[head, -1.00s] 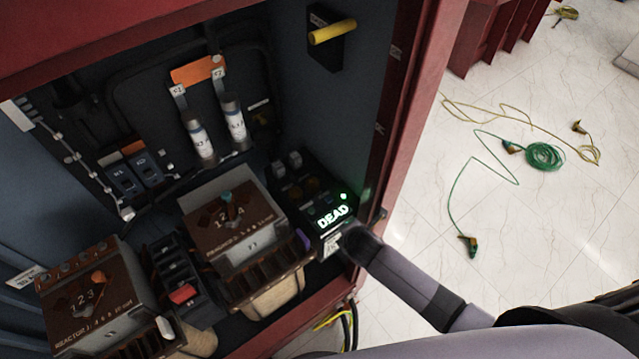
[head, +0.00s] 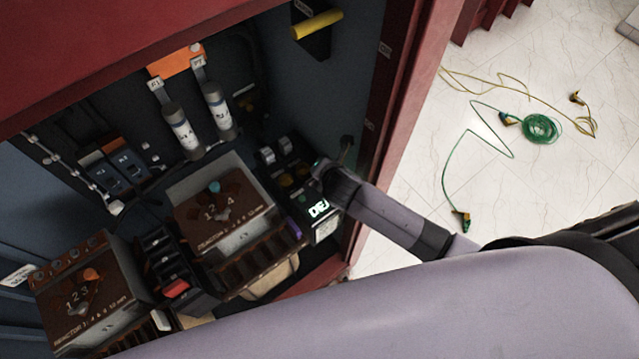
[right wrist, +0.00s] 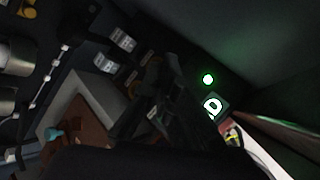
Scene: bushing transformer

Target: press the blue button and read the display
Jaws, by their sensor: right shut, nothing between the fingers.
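The dark control box (head: 276,170) sits low on the right inside the red cabinet. Its display (head: 319,208) is lit, and only the first letters, "DE", show past my right arm. In the right wrist view a lit "D" (right wrist: 212,105) shows beside a glowing green lamp (right wrist: 208,79). My right gripper (head: 322,169) is shut and empty, over the upper right part of the box. Its dark fingers also show in the right wrist view (right wrist: 150,108). I cannot make out the blue button; contact with the box is unclear. My left gripper is not in view.
Two brown reactor blocks (head: 222,212) stand left of the box. A yellow handle (head: 318,24) sticks out above. The red cabinet frame (head: 408,95) is close on the right. Green (head: 541,127) and yellow cables lie on the pale floor outside.

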